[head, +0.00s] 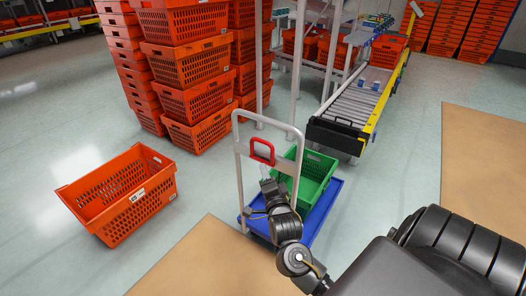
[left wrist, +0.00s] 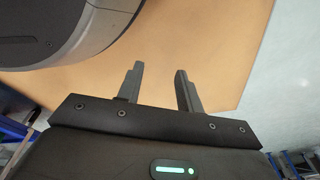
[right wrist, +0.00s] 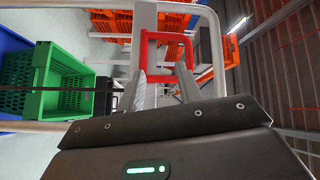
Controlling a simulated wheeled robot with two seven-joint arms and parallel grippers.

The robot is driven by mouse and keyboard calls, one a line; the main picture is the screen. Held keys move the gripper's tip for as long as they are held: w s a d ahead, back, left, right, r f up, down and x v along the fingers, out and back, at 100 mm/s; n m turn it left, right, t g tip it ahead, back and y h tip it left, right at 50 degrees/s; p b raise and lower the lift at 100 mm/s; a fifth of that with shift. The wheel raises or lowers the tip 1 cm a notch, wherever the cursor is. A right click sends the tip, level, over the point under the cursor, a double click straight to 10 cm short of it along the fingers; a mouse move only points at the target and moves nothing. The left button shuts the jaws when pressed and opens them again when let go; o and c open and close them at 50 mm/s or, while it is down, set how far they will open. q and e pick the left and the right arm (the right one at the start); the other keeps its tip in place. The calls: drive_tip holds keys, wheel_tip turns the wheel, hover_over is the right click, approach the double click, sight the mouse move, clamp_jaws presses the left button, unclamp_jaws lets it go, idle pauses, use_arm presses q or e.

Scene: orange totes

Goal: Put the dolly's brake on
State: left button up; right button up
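The dolly has a blue platform (head: 325,212) and an upright white tube frame (head: 240,165). A red U-shaped handle (head: 262,152) sits on the frame's crossbar; I take it as the brake lever. The red handle also shows in the right wrist view (right wrist: 166,37), just beyond my right fingertips. My right gripper (right wrist: 161,80) has its fingers apart with nothing clearly held; contact with the handle cannot be told. In the head view my right gripper (head: 268,180) is just below the handle. My left gripper (left wrist: 157,72) is open and empty over the tan floor, outside the head view.
A green crate (head: 312,172) stands on the dolly. An orange tote (head: 120,195) lies on the floor at left. Tall orange tote stacks (head: 190,65) and a roller conveyor (head: 352,103) stand behind. Floor is clear at right.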

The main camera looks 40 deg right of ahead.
drive_tip(key=m+h, duration=0.1)
drive_tip(key=m, duration=0.1)
approach(263, 142)
drive_tip(key=shift+t, duration=0.3)
drive_tip(key=x, duration=0.7)
drive_tip(key=f+x, duration=0.1)
drive_tip(key=x, duration=0.2)
drive_tip(key=shift+w+d, duration=0.3)
drive_tip(key=shift+d, duration=0.15)
clamp_jaws()
